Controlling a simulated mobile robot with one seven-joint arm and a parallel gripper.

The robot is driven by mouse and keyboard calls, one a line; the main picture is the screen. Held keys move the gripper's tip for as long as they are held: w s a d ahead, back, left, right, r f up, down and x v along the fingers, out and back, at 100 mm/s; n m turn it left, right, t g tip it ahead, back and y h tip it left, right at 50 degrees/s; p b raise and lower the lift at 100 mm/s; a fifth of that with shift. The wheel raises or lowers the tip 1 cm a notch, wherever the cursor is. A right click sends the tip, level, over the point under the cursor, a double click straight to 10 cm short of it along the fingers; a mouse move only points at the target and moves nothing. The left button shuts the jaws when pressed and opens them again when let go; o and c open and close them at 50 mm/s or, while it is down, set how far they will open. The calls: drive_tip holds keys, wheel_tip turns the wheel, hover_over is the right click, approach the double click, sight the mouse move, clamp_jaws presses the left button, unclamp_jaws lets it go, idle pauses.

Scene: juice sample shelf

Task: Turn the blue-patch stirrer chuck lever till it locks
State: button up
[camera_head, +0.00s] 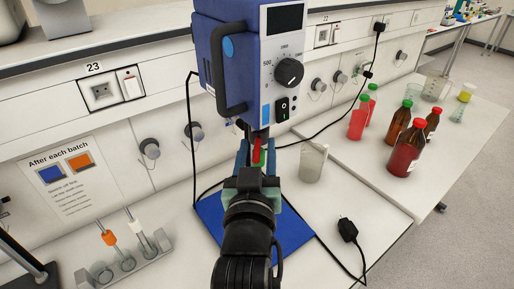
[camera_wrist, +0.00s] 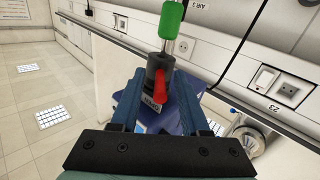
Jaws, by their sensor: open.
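The stirrer (camera_head: 235,60) is a blue motor box with a grey front, a dial and a round blue patch (camera_head: 228,47) on its side. Its dark chuck (camera_wrist: 158,68) hangs below and shows in the wrist view with a red lever (camera_wrist: 160,88) and a small white label I cannot read surely. The lever (camera_head: 257,149) also shows in the head view, just beyond my gripper. A green-ended shaft (camera_wrist: 172,18) extends from the chuck. My gripper (camera_wrist: 158,82) is open, its blue fingers either side of the chuck and lever. Whether they touch the lever is not clear.
A blue base plate (camera_head: 292,232) lies under the stirrer. A beaker (camera_head: 312,162) stands to its right. A black plug (camera_head: 348,229) and cord lie at right. Red and brown bottles (camera_head: 405,152) stand farther right. A rack (camera_head: 128,262) with rods is at front left.

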clamp_jaws()
idle(1.3)
